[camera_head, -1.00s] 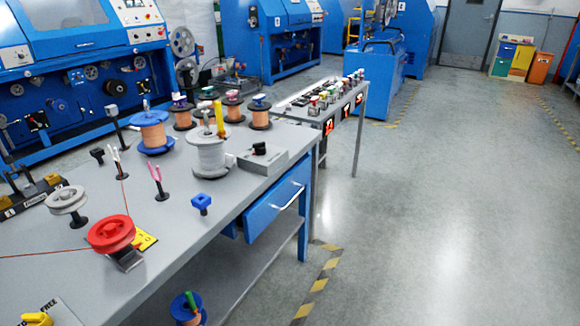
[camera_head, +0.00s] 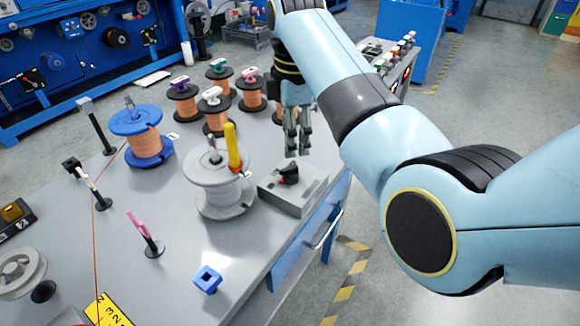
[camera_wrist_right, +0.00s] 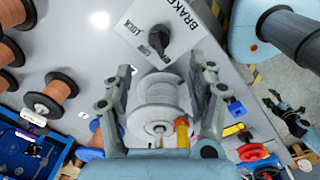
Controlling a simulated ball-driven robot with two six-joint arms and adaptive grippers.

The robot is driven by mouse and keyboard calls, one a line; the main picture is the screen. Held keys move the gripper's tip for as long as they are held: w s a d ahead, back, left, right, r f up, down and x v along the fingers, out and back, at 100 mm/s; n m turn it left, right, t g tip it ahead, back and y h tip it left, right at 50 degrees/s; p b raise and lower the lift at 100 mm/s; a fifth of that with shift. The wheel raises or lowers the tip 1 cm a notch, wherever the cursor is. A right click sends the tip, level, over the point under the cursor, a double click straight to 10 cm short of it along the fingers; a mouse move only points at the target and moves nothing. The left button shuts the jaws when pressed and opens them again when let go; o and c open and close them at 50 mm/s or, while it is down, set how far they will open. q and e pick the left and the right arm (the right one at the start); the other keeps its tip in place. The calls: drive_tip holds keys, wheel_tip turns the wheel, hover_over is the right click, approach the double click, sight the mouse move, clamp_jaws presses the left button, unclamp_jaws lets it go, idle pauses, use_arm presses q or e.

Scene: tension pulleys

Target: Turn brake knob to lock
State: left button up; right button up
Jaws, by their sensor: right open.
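The brake knob (camera_head: 289,173) is a black knob on top of a grey box (camera_head: 307,192) near the table's right edge. In the right wrist view the knob (camera_wrist_right: 159,40) sits on the pale box top (camera_wrist_right: 187,12), with BRAKE and LOCK lettering beside it. I cannot tell for sure which mark it points at. My right gripper (camera_head: 297,151) hangs fingers down just above and behind the knob, open and apart from it. In the right wrist view the knob shows beyond the gap between the fingers (camera_wrist_right: 160,75). A dark jointed shape (camera_wrist_right: 288,113) may be my left gripper; its jaws are unclear.
A grey spool (camera_head: 218,190) with a yellow upright handle (camera_head: 232,147) stands just left of the box. Several copper-wound spools (camera_head: 217,110) stand behind. A blue block (camera_head: 207,279) and a pink-tipped guide (camera_head: 146,232) are nearer. A red wire runs along the left.

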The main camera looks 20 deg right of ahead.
sight(291, 168)
drive_tip(key=f, duration=0.3)
drive_tip(key=f+b, duration=0.1)
drive_tip(key=f, duration=0.3)
drive_tip(key=f+b, duration=0.1)
drive_tip(key=f, duration=0.2)
drive_tip(key=shift+w+f, duration=0.15)
drive_tip(key=shift+w, duration=0.25)
drive_tip(key=c, duration=1.1)
drive_tip(key=shift+c, duration=0.2)
